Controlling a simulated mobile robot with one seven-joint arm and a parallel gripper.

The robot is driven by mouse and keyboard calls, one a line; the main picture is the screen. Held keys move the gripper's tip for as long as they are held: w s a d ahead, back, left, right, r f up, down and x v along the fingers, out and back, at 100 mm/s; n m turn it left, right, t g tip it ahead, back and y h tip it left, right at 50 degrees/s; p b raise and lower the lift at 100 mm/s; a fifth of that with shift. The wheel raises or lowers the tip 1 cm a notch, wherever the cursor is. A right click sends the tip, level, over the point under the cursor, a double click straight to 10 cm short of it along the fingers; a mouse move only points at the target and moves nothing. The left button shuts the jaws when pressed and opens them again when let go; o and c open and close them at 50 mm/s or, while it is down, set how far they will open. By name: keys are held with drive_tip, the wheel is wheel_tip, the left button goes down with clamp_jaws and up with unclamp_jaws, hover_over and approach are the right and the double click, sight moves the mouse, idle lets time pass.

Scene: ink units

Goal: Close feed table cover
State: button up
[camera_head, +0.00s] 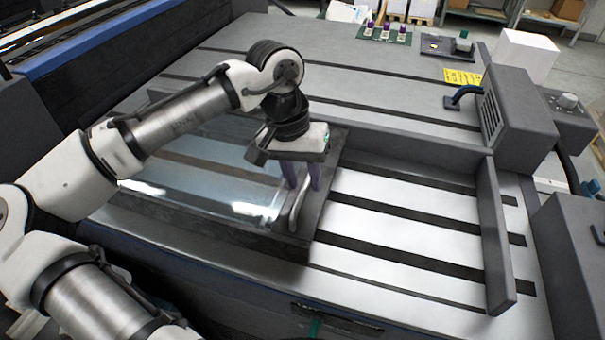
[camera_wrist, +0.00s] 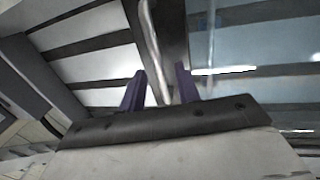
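The feed table cover is a clear panel (camera_head: 190,178) in a dark frame (camera_head: 318,205). It lies over the left part of the slatted feed table (camera_head: 400,235), and the right part is uncovered. A pale metal bar handle (camera_head: 297,208) stands on the frame's right side. My gripper (camera_head: 302,186) is over this handle, its two purple fingers pointing down and apart. In the wrist view the handle (camera_wrist: 150,40) runs between the spread fingers (camera_wrist: 160,78), with a gap visible beside it. The clear panel (camera_wrist: 245,50) shows at right there.
A dark upright rail (camera_head: 495,235) bounds the uncovered slats at right. A grey vented box (camera_head: 515,115) with a blue handle stands behind it. Small purple-capped bottles (camera_head: 385,30) stand on a mat at the back. The slats between frame and rail are clear.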

clamp_jaws()
drive_tip(key=s+d+p, duration=0.2)
drive_tip(key=s+d, duration=0.1)
drive_tip(key=d, duration=0.7)
drive_tip(key=s+d+p, duration=0.3)
drive_tip(key=d, duration=0.7)
drive_tip(key=s+d+p, duration=0.2)
drive_tip(key=s+d, duration=0.2)
drive_tip(key=d, duration=0.7)
unclamp_jaws()
drive_tip(key=shift+s+d, duration=0.1)
drive_tip(key=shift+d, duration=0.1)
drive_tip(key=shift+a+r, duration=0.15)
